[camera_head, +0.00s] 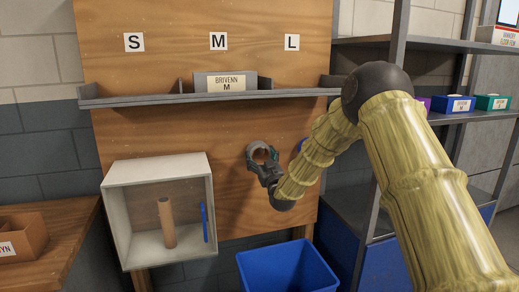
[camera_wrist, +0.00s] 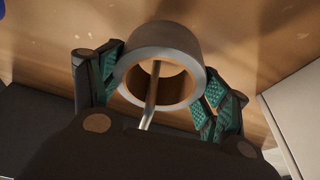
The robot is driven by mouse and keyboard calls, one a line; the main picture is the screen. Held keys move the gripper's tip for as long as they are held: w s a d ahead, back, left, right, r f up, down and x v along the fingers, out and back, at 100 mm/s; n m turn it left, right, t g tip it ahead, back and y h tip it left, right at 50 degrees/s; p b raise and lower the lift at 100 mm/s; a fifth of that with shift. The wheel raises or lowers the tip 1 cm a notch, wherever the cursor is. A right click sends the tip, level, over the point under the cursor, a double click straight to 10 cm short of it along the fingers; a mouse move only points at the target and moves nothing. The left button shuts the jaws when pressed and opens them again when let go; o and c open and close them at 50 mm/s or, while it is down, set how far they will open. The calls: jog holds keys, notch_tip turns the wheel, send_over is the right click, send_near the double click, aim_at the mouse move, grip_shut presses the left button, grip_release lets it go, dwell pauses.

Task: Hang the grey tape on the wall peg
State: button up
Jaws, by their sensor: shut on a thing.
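The grey tape (camera_wrist: 165,38) is a round roll between the two green-padded fingers of my gripper (camera_wrist: 165,85) in the wrist view. The fingers are shut on its outer sides. A thin metal peg (camera_wrist: 153,95) shows in the roll's hole and runs toward the camera across the near rim. It appears to pass through the hole, with wooden board behind. In the head view, my gripper (camera_head: 264,162) holds the tape (camera_head: 262,144) close against the wooden wall board (camera_head: 130,150), below the shelf. The peg cannot be made out there.
A white open box (camera_head: 117,213) with a brown tube (camera_head: 166,222) and a blue stick (camera_head: 205,222) is left of my gripper. A blue bin (camera_head: 285,268) stands below. A ledge (camera_head: 150,99) with a labelled bin (camera_head: 225,84) is above. A blue item (camera_head: 301,145) sits partly behind my arm.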

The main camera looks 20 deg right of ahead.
jog(key=o, duration=1.2)
jog(key=shift+s, duration=0.15)
jog(key=shift+s+d, duration=0.2)
jog(key=shift+s, duration=5.05)
jog(key=shift+s, duration=0.1)
